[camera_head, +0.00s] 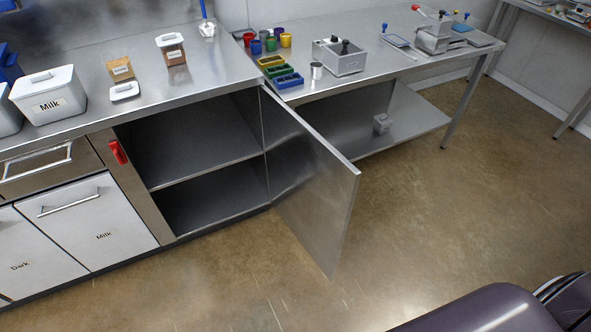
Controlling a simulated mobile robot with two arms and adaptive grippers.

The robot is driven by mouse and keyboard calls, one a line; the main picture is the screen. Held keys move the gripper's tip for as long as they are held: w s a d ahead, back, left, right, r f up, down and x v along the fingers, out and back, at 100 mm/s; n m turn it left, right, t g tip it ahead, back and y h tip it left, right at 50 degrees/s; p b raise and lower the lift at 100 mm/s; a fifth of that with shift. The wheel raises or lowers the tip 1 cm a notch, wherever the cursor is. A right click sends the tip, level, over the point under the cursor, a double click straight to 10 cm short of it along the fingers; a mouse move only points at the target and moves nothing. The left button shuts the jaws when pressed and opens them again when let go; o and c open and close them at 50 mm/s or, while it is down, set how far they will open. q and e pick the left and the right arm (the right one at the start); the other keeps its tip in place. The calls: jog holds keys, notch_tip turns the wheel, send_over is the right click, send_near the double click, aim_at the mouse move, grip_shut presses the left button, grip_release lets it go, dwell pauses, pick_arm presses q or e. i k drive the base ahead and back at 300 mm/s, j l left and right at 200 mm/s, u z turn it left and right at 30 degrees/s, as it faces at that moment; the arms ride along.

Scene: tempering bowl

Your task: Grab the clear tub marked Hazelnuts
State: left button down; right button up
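Two small clear tubs stand on the steel counter at the upper left. One tub (121,69) has tan contents and no lid on it; a white lid (125,91) lies on the counter just in front of it. The other tub (174,54) has brown contents and a white lid on top. Each has a small label too small to read, so I cannot tell which one is marked Hazelnuts. Neither of my grippers is in view.
A white bin marked Milk (50,97) stands left of the tubs. Below the counter (215,70), a cabinet door (310,185) stands open into the floor space. Coloured cups (285,40) and trays (287,80) are on the table to the right.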

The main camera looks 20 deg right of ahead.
aim_at(174, 54)
jog(key=i+l+u, duration=0.4)
jog(key=l, duration=0.65)
jog(key=l+u, duration=0.45)
jog(key=l, duration=0.65)
jog(key=l+u, duration=0.4)
jog(key=l, duration=0.75)
